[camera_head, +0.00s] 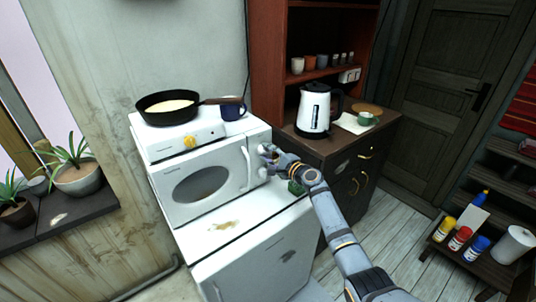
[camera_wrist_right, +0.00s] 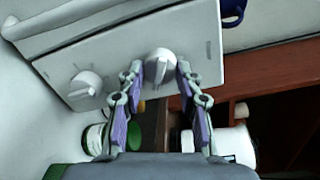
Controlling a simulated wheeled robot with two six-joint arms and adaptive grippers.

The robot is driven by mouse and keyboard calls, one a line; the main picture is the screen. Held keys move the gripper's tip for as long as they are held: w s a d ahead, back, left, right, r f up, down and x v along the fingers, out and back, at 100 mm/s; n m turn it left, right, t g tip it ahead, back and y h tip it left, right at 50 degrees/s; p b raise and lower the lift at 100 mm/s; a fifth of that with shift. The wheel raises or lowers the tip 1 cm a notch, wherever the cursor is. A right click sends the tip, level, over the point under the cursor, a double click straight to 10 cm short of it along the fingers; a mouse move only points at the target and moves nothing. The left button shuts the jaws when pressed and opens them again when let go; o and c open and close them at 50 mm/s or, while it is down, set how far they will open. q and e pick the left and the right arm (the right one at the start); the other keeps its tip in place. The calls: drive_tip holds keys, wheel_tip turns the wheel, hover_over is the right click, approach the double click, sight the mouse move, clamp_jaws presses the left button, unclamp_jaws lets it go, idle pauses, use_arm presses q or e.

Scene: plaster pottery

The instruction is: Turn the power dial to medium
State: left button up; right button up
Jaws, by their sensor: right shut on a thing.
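The white microwave (camera_head: 205,180) stands on a white cabinet, its control panel on the right side of its front. In the right wrist view the panel holds two white dials. One dial (camera_wrist_right: 160,66), the one nearer the blue mug, sits between the fingertips of my right gripper (camera_wrist_right: 160,78), which is shut on it. The other dial (camera_wrist_right: 85,88) is free, to the left in that view. I cannot read the markings around the dials. In the head view my right gripper (camera_head: 268,155) is at the panel and covers part of it. My left gripper is out of view.
A black pan (camera_head: 165,107) and a blue mug (camera_head: 232,109) are on top of the microwave unit. A kettle (camera_head: 318,108) stands on the dark wooden cabinet to the right. A green-labelled jar (camera_wrist_right: 95,138) shows below the panel in the wrist view.

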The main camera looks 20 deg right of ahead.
drive_tip(key=o, duration=1.1)
drive_tip(key=shift+o, duration=0.2)
drive_tip(key=v, duration=1.2)
